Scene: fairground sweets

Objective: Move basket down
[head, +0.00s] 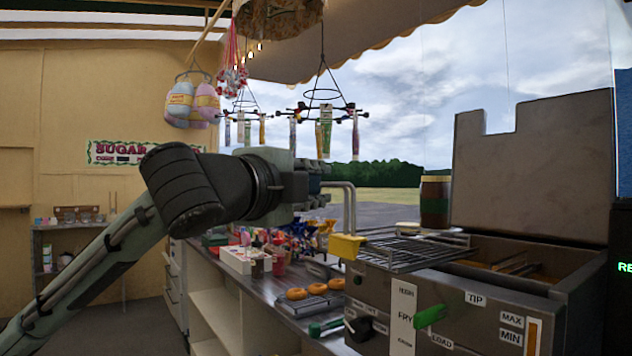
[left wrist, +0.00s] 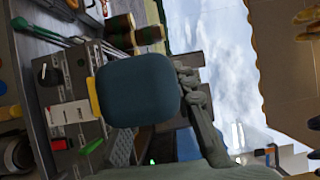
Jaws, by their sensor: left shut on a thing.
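The wire basket (head: 405,252) sits level above the left part of the fryer (head: 480,288), with a yellow block (head: 347,246) at its near left end. A bent metal handle rises from that block to my left gripper (head: 318,182), which is shut on the handle's end. In the left wrist view a large dark blue rounded piece (left wrist: 138,90) lies against my left gripper's finger (left wrist: 195,100) and hides much of the basket. My right gripper is in neither view.
The fryer front has a green lever (head: 430,316) and labels. A brown jar (head: 435,202) stands behind the basket. A tall grey panel (head: 535,165) stands behind the fryer.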

